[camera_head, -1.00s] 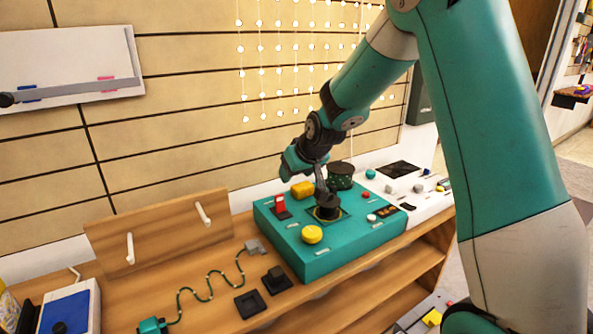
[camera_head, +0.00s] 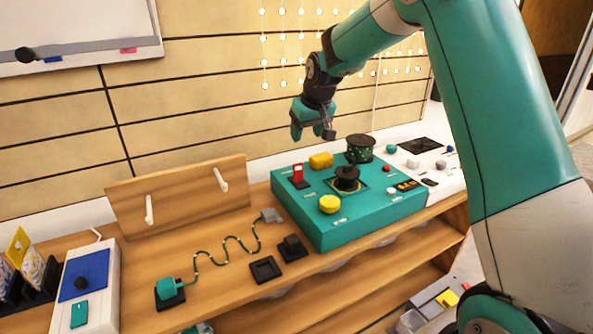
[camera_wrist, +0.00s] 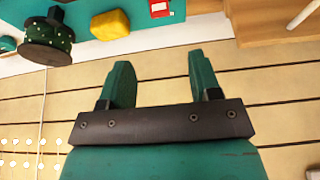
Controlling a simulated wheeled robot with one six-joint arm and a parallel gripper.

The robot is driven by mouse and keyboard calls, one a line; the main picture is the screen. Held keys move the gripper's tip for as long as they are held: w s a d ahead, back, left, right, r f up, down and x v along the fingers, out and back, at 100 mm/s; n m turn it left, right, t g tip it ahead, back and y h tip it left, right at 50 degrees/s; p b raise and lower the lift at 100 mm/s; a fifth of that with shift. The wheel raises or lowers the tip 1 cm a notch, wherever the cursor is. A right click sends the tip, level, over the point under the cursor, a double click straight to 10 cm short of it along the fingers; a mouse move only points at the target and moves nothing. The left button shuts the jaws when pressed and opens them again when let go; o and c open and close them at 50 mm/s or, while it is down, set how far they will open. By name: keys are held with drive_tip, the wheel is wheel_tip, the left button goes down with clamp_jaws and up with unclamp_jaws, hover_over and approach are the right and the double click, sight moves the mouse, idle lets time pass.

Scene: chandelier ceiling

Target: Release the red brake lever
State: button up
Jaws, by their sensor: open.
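The red brake lever (camera_head: 298,173) stands upright on a small dark base at the back left of the teal control box (camera_head: 340,236). In the wrist view, the red part (camera_wrist: 160,8) shows at the top edge, partly cut off. My gripper (camera_head: 313,132) is in the air above the box's back edge, a little above and right of the lever and apart from it. In the wrist view, its two teal fingers (camera_wrist: 159,62) are spread with nothing between them.
On the box are a black joystick (camera_head: 346,178), a yellow block (camera_head: 321,160) and a yellow button (camera_head: 330,204). A dark spool (camera_head: 360,148) stands behind it. A wooden board with white pegs (camera_head: 180,196) is to the left. The slatted wall is close behind.

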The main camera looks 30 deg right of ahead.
sight(299, 169)
drive_tip(key=b+x, duration=0.1)
drive_tip(key=x, duration=1.4)
drive_tip(key=shift+w+f, duration=0.15)
drive_tip(key=c, duration=0.9)
drive_tip(key=b, duration=0.1)
drive_tip(key=t+b, duration=0.1)
drive_tip(key=shift+s+f+b, duration=0.15)
drive_tip(key=shift+s+b, duration=0.1)
drive_tip(key=shift+b, duration=0.1)
drive_tip(key=shift+s+t+b, duration=0.25)
drive_tip(key=shift+t+b, duration=0.55)
drive_tip(key=shift+b, duration=0.1)
drive_tip(key=shift+r+t, duration=0.3)
drive_tip(key=o, duration=0.9)
